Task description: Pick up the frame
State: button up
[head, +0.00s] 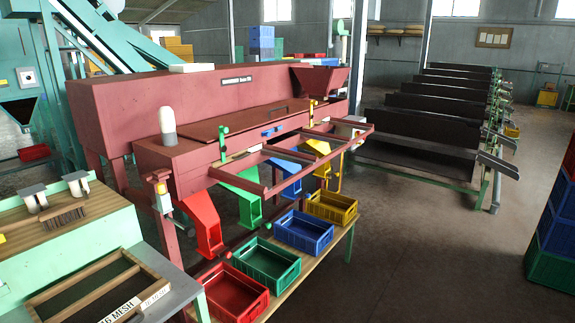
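A wooden screen frame (76,277) with a middle bar and dark mesh lies on the green and grey bench at the lower left. A white label (120,311) on its near side reads "16 MESH", and a second, smaller label is beside it. The frame's near left part is cut off by the picture edge. A small framed board (493,37) also hangs on the far back wall. My gripper is not in view, so its distance from either frame cannot be told.
Stacked crates (556,230) stand far right. Open floor (430,250) lies between.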

aim_at(117, 288)
jog(key=i+l+u, duration=0.15)
jog(key=i, duration=0.45)
jog(key=i+u, duration=0.15)
jog(key=i, duration=0.4)
jog(key=l+u, duration=0.1)
jog(key=u, duration=2)
jog(key=i+j+z, duration=0.1)
jog(key=i+j, duration=0.15)
jog(key=i+j+z, duration=0.1)
jog(key=i+j, duration=0.15)
jog(key=j, duration=0.15)
jog(key=i+j+z, duration=0.1)
jog(key=i+j, duration=0.15)
jog(key=j, duration=0.15)
jog(key=i+j+z, duration=0.1)
jog(key=j, duration=0.25)
jog(key=i+j+z, duration=0.1)
jog(key=i+j, duration=0.2)
jog(key=j, duration=0.1)
